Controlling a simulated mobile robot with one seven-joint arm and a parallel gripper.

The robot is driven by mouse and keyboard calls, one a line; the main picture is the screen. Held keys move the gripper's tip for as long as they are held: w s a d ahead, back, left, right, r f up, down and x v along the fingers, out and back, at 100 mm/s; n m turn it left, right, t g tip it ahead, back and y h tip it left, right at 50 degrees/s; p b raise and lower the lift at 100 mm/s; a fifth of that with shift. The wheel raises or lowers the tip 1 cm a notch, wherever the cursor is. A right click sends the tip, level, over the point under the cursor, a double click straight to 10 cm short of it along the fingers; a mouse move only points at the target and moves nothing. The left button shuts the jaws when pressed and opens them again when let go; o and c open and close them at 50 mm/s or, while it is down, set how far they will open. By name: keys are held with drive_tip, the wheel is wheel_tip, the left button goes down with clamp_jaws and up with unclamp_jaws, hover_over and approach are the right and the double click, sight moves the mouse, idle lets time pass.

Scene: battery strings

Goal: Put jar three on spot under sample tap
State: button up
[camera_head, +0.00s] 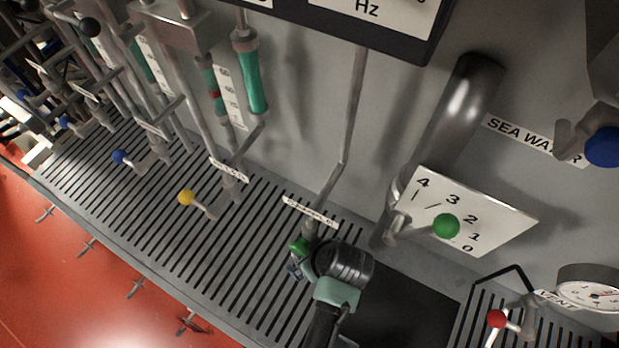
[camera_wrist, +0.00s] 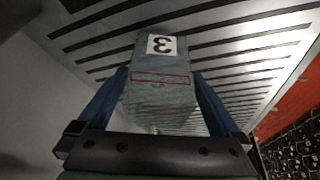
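Jar three (camera_wrist: 160,95), grey with a white "3" label and a red-outlined band, is between the two blue fingers of my gripper (camera_wrist: 160,85) in the wrist view. The fingers press against both its sides. Slatted grating shows behind it; I cannot tell whether its base touches the grating. In the head view my gripper is mostly hidden by my dark, teal-trimmed wrist, over the grating near a labelled pipe end (camera_head: 310,228) with a green part (camera_head: 300,245) beside it. The jar is not clearly visible there, and the spot is hidden or unclear.
The slatted grating (camera_head: 225,262) runs along the grey panel, with a dark opening (camera_head: 405,305) right of my wrist. Taps with yellow (camera_head: 186,198), blue (camera_head: 119,157) and red (camera_head: 496,319) knobs stick out nearby. A green-knobbed lever (camera_head: 446,226) sits before a numbered plate.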

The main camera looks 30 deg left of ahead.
drive_tip(key=shift+d+r, duration=0.25)
drive_tip(key=shift+r, duration=0.45)
drive_tip(key=s+d, duration=0.1)
drive_tip(key=d, duration=0.2)
drive_tip(key=s+d+b, duration=0.1)
drive_tip(key=s+d, duration=0.1)
drive_tip(key=d, duration=0.1)
drive_tip(key=s+d+b, duration=0.1)
drive_tip(key=d, duration=0.2)
drive_tip(key=shift+s+d, duration=0.25)
drive_tip(key=shift+d, duration=0.05)
drive_tip(key=shift+s+d+b, duration=0.3)
drive_tip(key=shift+d, duration=0.35)
drive_tip(key=shift+r, duration=0.15)
